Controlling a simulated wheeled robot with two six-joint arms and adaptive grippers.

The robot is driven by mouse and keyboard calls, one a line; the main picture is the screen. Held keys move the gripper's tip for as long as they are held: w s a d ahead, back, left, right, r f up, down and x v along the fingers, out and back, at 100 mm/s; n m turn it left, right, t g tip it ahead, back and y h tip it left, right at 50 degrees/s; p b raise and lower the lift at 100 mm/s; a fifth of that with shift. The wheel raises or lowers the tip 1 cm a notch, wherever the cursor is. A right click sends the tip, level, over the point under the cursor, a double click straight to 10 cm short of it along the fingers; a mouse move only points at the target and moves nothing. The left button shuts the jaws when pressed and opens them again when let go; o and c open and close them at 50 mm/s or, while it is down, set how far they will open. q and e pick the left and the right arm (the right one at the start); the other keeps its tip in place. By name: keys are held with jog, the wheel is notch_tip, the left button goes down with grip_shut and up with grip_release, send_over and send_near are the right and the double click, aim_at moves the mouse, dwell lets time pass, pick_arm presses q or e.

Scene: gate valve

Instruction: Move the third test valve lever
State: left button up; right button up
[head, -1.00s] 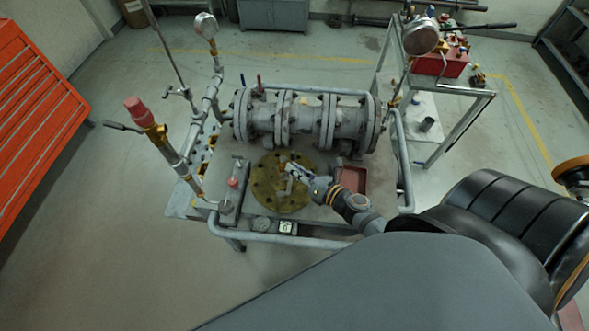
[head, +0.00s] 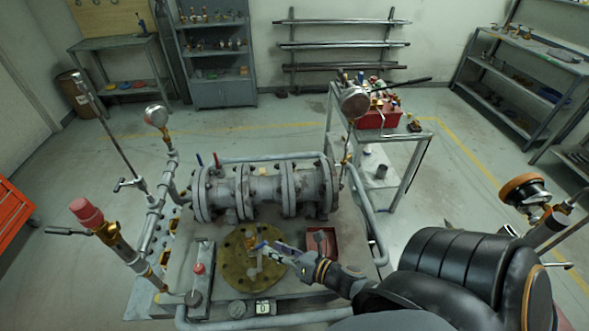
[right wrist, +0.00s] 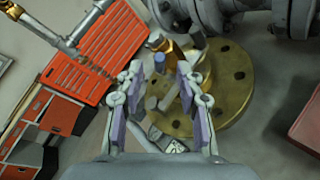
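The gate valve body (head: 262,190), grey and flanged, lies across the test bench. In front lies a round brass flange plate (head: 240,270) with bolt holes. My right gripper (head: 264,250) reaches over this plate from the right. In the right wrist view its fingers (right wrist: 158,92) are spread, with a brass fitting (right wrist: 184,62) and a small blue-tipped part (right wrist: 160,62) beyond and between them. I cannot tell whether that is the third lever, nor see contact. My left gripper is not in view.
A pipe riser with a red cap (head: 86,211) and a gauge (head: 156,115) stand at left. A red tray (head: 322,242) sits right of the flange plate. A side table (head: 410,130) with a red box (head: 380,115) stands behind right. Floor around the bench is mostly clear.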

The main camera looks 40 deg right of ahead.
jog(key=v, duration=0.7)
jog(key=shift+f, duration=0.1)
dwell(0.5)
